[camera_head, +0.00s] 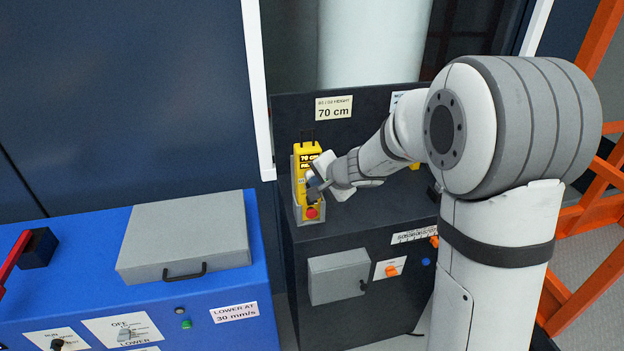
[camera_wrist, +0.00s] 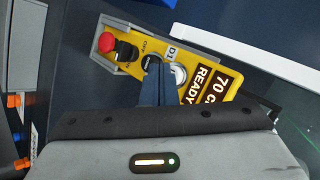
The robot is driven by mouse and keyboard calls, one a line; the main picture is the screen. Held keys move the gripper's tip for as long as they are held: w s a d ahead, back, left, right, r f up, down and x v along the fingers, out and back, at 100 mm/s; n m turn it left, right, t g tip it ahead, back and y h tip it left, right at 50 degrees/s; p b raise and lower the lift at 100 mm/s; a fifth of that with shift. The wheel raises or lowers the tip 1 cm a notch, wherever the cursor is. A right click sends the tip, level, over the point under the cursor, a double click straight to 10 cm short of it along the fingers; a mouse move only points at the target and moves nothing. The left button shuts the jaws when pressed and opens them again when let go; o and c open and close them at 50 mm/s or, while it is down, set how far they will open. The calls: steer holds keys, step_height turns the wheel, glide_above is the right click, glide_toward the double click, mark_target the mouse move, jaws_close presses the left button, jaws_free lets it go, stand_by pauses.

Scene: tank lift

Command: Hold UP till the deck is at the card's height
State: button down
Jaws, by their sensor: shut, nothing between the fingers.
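The yellow control pendant (camera_head: 310,158) sits upright in a grey holder on the dark cabinet; it also shows in the wrist view (camera_wrist: 196,92). Its display (camera_wrist: 212,85) reads 70 and READY. A white card (camera_head: 333,107) on the panel behind reads 70 cm. My gripper (camera_head: 314,186) is shut and empty at the pendant's front. In the wrist view its fingertips (camera_wrist: 154,66) lie over a black control, between the OFF label and a silver round button (camera_wrist: 180,73). Contact cannot be told. The deck cannot be made out.
A red stop button (camera_head: 311,213) is at the pendant's lower end. A blue cabinet (camera_head: 190,300) with a grey case (camera_head: 187,237) on top stands left, its label reading LOWER AT 30 mm/s. A grey box (camera_head: 338,276) is on the dark cabinet's front. Orange railing (camera_head: 590,200) stands right.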

steer(key=shift+s+d+b, duration=0.25)
steer(key=shift+s+b, duration=0.1)
steer(key=shift+s, duration=0.4)
steer(key=s+b, duration=0.1)
steer(key=s, duration=0.1)
steer(key=s+d+b, duration=0.1)
steer(key=s, duration=0.1)
steer(key=shift+s+d, duration=0.15)
steer(key=shift+s, duration=0.25)
stand_by(0.4)
steer(key=s+d+n+g+h, duration=0.1)
steer(key=s+d+n+h, duration=0.1)
steer(key=s+d, duration=0.3)
steer(key=s+d+r+n+g+h, duration=0.1)
steer(key=s+d, duration=0.4)
steer(key=s, duration=0.6)
steer(key=s+d+r+n+g+h, duration=0.1)
steer(key=s+d+n+g+h, duration=0.1)
steer(key=s, duration=0.6)
steer(key=d+n+h, duration=0.1)
steer(key=d+n, duration=0.1)
steer(key=d, duration=0.1)
steer(key=shift+s+d+n+g, duration=0.15)
steer(key=shift+d+n+g, duration=0.05)
steer(key=shift+n+g, duration=0.2)
steer(key=c, duration=2.2)
jaws_free()
